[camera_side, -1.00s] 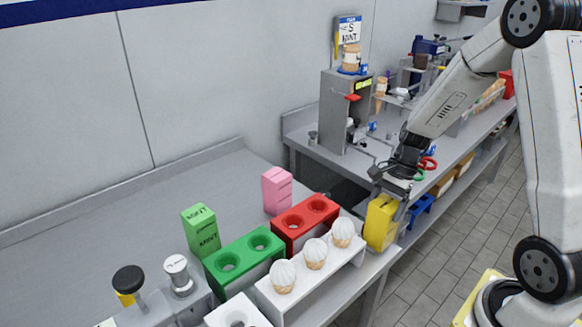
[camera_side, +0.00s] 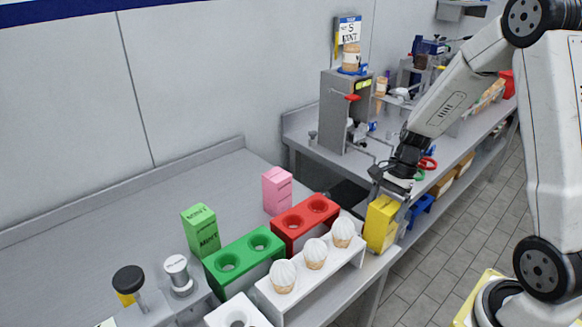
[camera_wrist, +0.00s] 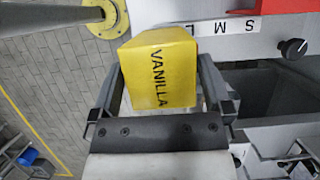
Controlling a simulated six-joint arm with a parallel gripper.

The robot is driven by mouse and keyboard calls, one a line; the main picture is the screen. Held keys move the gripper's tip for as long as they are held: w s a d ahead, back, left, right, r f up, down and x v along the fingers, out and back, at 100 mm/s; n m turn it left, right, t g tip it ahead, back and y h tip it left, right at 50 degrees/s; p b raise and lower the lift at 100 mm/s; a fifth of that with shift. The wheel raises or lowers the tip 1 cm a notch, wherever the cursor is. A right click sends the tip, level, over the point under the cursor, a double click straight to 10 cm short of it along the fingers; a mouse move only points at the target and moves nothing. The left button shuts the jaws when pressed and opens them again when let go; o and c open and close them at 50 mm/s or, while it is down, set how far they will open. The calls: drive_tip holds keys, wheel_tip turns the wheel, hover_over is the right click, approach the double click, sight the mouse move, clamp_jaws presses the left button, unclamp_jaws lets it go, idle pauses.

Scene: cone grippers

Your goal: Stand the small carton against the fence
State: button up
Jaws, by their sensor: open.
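A yellow carton (camera_side: 381,224), marked VANILLA in the wrist view (camera_wrist: 162,76), stands at the front right corner of the near table. My gripper (camera_side: 391,195) is over it from above. In the wrist view my gripper (camera_wrist: 160,88) is open, with one finger on each side of the carton; whether either finger touches it I cannot tell. A pink carton (camera_side: 277,192) stands behind the red holder. A taller green carton (camera_side: 202,230) marked MINT stands behind the green holder. A low raised ledge (camera_side: 120,192) runs along the table's back edge.
A red holder (camera_side: 290,232) and a green holder (camera_side: 232,278) have empty holes. A white rack (camera_side: 330,270) holds three white-topped cones, left of the yellow carton. The table's left and back area is bare. A grey dispenser (camera_side: 338,112) stands on the farther bench.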

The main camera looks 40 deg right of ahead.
drive_tip(key=v, duration=1.1)
drive_tip(key=shift+d+r, duration=0.2)
drive_tip(key=shift+r, duration=0.1)
drive_tip(key=shift+a, duration=0.1)
drive_tip(key=s+a+f+n+t+h, duration=0.1)
drive_tip(key=s+a+f+n+h, duration=0.1)
drive_tip(key=a+n, duration=0.5)
drive_tip(key=s+a+f+n+t+h, duration=0.1)
drive_tip(key=s+a+f+n+h, duration=0.1)
drive_tip(key=a+f+n, duration=0.3)
drive_tip(key=a+n, duration=0.3)
drive_tip(key=n, duration=0.3)
drive_tip(key=shift+s+a+t, duration=0.15)
drive_tip(key=shift+a+t, duration=0.05)
drive_tip(key=shift+t, duration=0.1)
idle(0.3)
